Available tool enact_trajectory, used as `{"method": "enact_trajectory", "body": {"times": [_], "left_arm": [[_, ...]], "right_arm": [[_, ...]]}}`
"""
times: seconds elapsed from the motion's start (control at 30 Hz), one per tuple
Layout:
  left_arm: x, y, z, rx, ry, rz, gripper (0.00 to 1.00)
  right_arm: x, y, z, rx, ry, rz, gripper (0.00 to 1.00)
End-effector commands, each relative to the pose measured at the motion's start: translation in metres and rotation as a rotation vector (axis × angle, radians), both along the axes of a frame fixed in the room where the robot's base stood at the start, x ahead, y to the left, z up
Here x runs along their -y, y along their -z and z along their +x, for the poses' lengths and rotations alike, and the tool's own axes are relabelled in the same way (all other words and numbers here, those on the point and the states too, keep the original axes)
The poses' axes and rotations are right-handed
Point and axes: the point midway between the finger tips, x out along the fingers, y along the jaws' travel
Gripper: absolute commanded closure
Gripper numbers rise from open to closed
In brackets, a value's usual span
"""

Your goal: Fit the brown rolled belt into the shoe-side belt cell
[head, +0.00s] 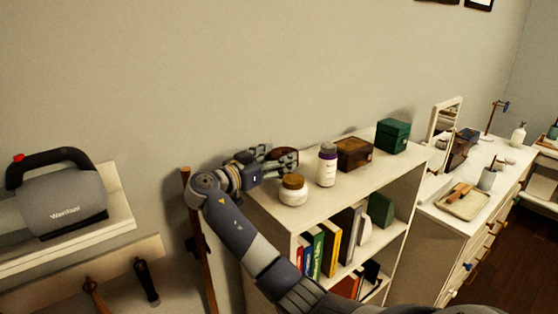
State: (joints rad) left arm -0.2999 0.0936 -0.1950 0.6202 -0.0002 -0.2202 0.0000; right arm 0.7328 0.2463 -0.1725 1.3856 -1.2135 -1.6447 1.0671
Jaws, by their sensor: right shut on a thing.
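My right gripper (284,160) is over the far left end of the white shelf unit's top, left of the purple-labelled bottle and behind the small jar. It is shut on a small dark brown thing (287,152), which looks like the brown rolled belt. The fingers cover much of it, so its full shape is hidden. I cannot tell whether it touches the shelf top. I cannot make out a shoe-side belt cell or any shoes in this view. My left gripper is not in view.
The white shelf unit (322,187) also bears a jar (293,190), a bottle (327,165), a brown wooden box (353,153) and a green box (392,135). A dresser with a tray (484,211) is at right.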

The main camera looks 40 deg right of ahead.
Motion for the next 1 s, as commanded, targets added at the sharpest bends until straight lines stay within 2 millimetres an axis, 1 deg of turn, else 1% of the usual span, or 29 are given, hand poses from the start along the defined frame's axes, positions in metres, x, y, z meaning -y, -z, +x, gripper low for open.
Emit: {"method": "enact_trajectory", "body": {"times": [0.03, 0.1, 0.17, 0.33, 0.57, 0.6, 0.9, 1.0], "left_arm": [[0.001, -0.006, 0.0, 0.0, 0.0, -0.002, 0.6], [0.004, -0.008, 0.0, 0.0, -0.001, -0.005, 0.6], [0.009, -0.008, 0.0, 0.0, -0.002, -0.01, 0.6], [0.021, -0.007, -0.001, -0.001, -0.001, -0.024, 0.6], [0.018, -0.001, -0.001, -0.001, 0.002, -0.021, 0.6], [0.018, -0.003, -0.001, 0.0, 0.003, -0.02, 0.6], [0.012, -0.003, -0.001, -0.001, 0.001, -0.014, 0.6], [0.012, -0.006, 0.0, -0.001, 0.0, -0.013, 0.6]], "right_arm": [[0.0, 0.005, 0.0, -0.004, 0.0, -0.001, 0.64], [0.0, 0.013, 0.0, -0.003, 0.0, -0.002, 0.64], [0.0, 0.017, 0.0, -0.001, 0.0, -0.002, 0.64], [0.0, 0.019, 0.0, 0.002, 0.0, -0.002, 0.64], [0.0, 0.023, 0.0, 0.002, 0.0, -0.001, 0.64], [0.0, 0.022, 0.0, 0.001, 0.0, 0.0, 0.28], [0.0, 0.022, 0.0, 0.0, 0.0, 0.0, 0.27], [0.0, 0.019, 0.0, 0.001, 0.0, 0.0, 0.27]]}}
